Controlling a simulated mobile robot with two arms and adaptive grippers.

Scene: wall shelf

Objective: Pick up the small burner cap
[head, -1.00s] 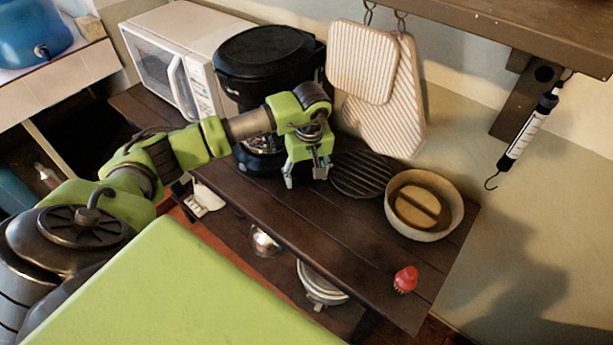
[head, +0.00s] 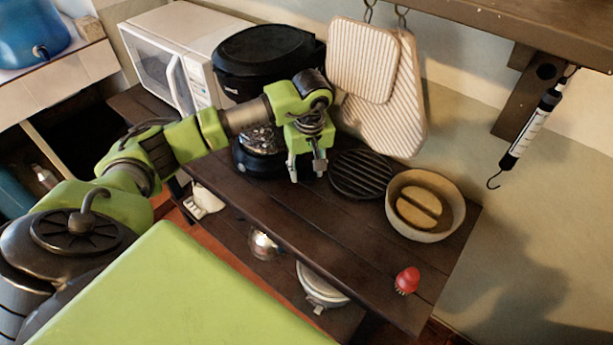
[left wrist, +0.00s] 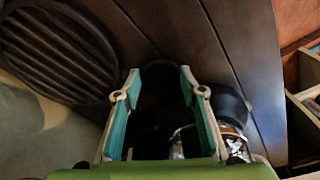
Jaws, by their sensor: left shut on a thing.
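My left gripper (head: 306,174) is over the dark wooden shelf, just left of the black round grate. In the left wrist view its two teal-padded fingers (left wrist: 160,82) stand apart on either side of a dark, rounded thing, the small burner cap (left wrist: 160,72). The fingers are shut on it. The cap is in deep shadow, and its lower edge blends into the dark. In the head view I cannot make the cap out between the fingertips. My right gripper is not in view.
The grate (head: 361,174) lies close to the right of the gripper. A black-based appliance (head: 258,165) is close on the left. A bowl (head: 425,233) with a brown lid-like piece and a red brush (head: 407,279) are farther right. The shelf's front middle (head: 320,225) is clear.

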